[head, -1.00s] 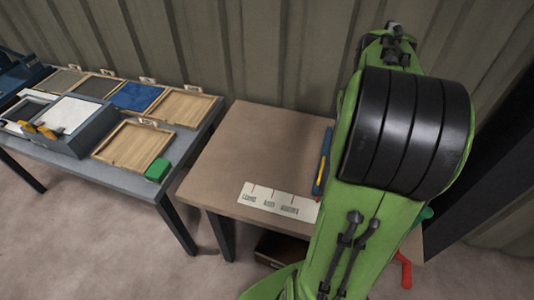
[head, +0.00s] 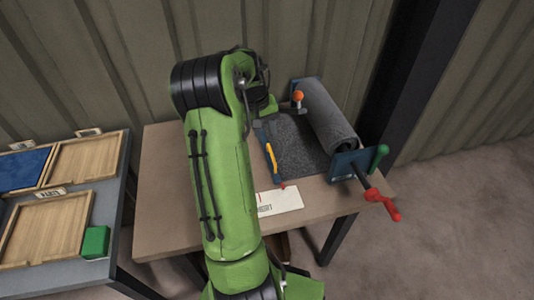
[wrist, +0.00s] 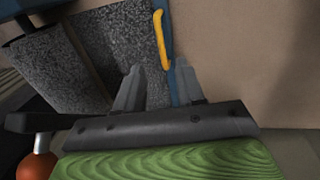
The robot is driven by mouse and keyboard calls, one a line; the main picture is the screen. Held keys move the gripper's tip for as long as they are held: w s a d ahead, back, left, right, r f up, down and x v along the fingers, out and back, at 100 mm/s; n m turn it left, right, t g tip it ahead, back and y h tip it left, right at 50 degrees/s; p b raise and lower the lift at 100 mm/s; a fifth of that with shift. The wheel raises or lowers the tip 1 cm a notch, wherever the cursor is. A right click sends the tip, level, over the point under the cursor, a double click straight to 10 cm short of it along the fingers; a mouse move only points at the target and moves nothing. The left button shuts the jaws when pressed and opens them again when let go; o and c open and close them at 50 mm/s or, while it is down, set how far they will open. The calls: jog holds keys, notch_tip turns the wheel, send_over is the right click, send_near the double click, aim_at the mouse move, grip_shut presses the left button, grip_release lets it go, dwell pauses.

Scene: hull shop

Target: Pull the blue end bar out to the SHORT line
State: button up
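The blue end bar (head: 264,142) lies at the left edge of a grey sheet (head: 297,143), with a yellow handle (head: 274,160) on it. In the wrist view the bar (wrist: 176,55) and yellow handle (wrist: 160,38) are just ahead of my gripper (wrist: 159,68). Its two fingers are apart, with the bar close by the right fingertip; contact cannot be told. My gripper is largely hidden by my arm in the head view. A white marked strip (head: 285,201) lies in front of the bar. Part of one label shows, seemingly SHORT; my arm covers the rest.
The sheet comes off a grey roll (head: 329,115) between blue end plates. An orange knob (head: 298,96), green handle (head: 380,153) and red crank (head: 383,204) stick out around it. Left of the roll is bare brown table (head: 160,180). A green block (head: 95,242) sits on the left table.

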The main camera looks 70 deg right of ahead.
aim_at(272, 155)
jog(key=f, duration=0.3)
jog(key=s+f+b, duration=0.1)
jog(key=f, duration=0.2)
jog(key=d+f, duration=0.1)
jog(key=f, duration=0.2)
jog(key=shift+s+f+b, duration=0.25)
jog(key=shift+f+b, duration=0.1)
jog(key=shift+r, duration=0.1)
grip_shut()
